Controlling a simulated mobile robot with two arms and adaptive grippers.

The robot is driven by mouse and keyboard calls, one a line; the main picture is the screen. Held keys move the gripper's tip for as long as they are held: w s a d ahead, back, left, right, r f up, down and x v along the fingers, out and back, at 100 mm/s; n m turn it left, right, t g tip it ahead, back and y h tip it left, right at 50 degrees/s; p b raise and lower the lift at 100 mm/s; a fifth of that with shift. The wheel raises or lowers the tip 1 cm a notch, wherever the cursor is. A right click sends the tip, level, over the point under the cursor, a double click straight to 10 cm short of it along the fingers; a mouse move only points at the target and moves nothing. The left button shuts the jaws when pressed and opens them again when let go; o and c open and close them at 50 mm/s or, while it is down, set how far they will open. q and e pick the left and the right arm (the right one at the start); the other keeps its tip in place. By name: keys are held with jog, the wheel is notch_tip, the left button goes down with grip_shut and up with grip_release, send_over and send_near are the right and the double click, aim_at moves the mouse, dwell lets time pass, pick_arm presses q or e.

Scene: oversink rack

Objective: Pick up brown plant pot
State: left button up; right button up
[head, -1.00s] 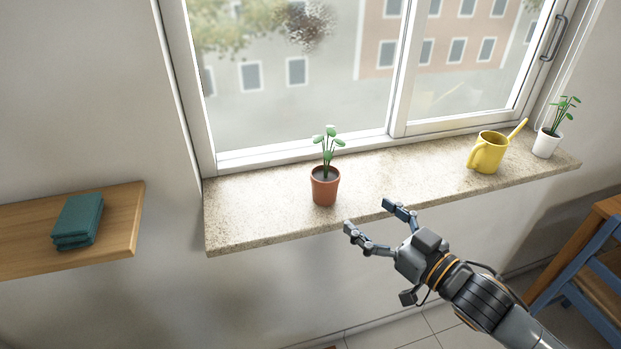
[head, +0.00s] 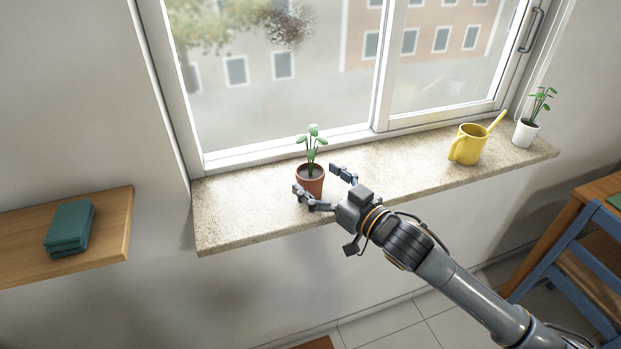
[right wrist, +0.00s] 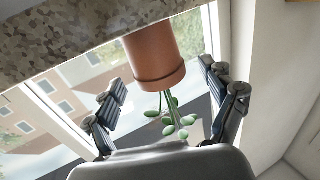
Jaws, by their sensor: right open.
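The brown plant pot (head: 311,184) holds a small green plant and stands upright on the stone windowsill (head: 240,212), left of the middle. My right gripper (head: 319,184) is open at the pot, reaching in from the right and front. One finger overlaps the pot's front lower edge in the head view; the other is to its right. In the right wrist view the pot (right wrist: 155,58) appears upside down, between the two spread fingers (right wrist: 163,92), with a gap visible on each side. I cannot tell whether a finger touches it. My left gripper is not in view.
A yellow watering can (head: 468,146) and a white pot with a plant (head: 525,133) stand farther right on the sill. The window (head: 290,80) rises behind. A blue chair (head: 570,262) is at lower right.

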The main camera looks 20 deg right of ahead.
aim_at(301, 167)
jog(key=shift+x, duration=1.5)
jog(key=c, duration=1.3)
jog(key=shift+r, duration=0.1)
jog(key=shift+c, duration=0.5)
jog(key=shift+r, duration=0.1)
